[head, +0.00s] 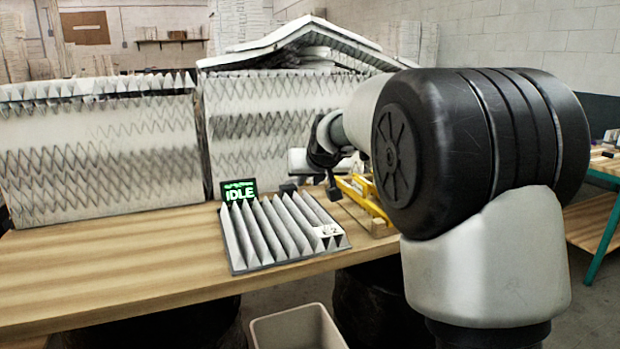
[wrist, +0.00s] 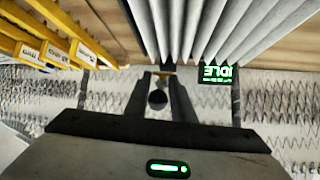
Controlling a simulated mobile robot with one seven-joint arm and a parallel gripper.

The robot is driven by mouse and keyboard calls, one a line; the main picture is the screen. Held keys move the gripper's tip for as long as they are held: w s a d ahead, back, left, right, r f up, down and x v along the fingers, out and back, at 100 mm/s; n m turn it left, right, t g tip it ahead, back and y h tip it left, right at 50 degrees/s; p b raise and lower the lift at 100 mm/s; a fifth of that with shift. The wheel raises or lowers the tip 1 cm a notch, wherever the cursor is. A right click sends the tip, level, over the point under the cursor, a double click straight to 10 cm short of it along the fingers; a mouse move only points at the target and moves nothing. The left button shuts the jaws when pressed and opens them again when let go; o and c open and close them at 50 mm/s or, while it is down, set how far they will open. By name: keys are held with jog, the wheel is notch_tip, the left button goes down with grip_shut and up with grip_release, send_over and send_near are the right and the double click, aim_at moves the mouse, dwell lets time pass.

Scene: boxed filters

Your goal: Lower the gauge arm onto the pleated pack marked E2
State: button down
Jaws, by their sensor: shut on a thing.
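The pleated pack (head: 262,232) lies flat at the table's front edge, its grey folds facing up. A white label (head: 328,231) at its front right corner ends in a 2; its first character is hard to read. The pack also shows at the top of the wrist view (wrist: 200,30). My gripper (wrist: 160,80) is by the pack's back right corner, its fingers shut on a small dark part with a round end (wrist: 158,98), which I take to be the gauge arm. The rest of the gauge arm is hard to make out. In the head view my gripper (head: 332,185) is small and dark.
A small screen reading IDLE (head: 239,190) stands behind the pack. Yellow labelled pieces (head: 366,193) sit in a wooden holder to its right. Large pleated filters (head: 105,150) line the table's back. A beige bin (head: 297,328) stands below the front edge. The table's left front is clear.

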jog(key=shift+f, duration=0.4)
jog(key=c, duration=1.7)
grip_release()
jog(key=shift+w, duration=0.25)
jog(key=shift+o, duration=0.2)
jog(key=shift+s+r, duration=0.15)
jog(key=shift+r, duration=0.1)
jog(key=p+v, duration=0.3)
jog(key=v, duration=1.4)
jog(key=shift+d, duration=0.15)
jog(key=shift+c, duration=0.4)
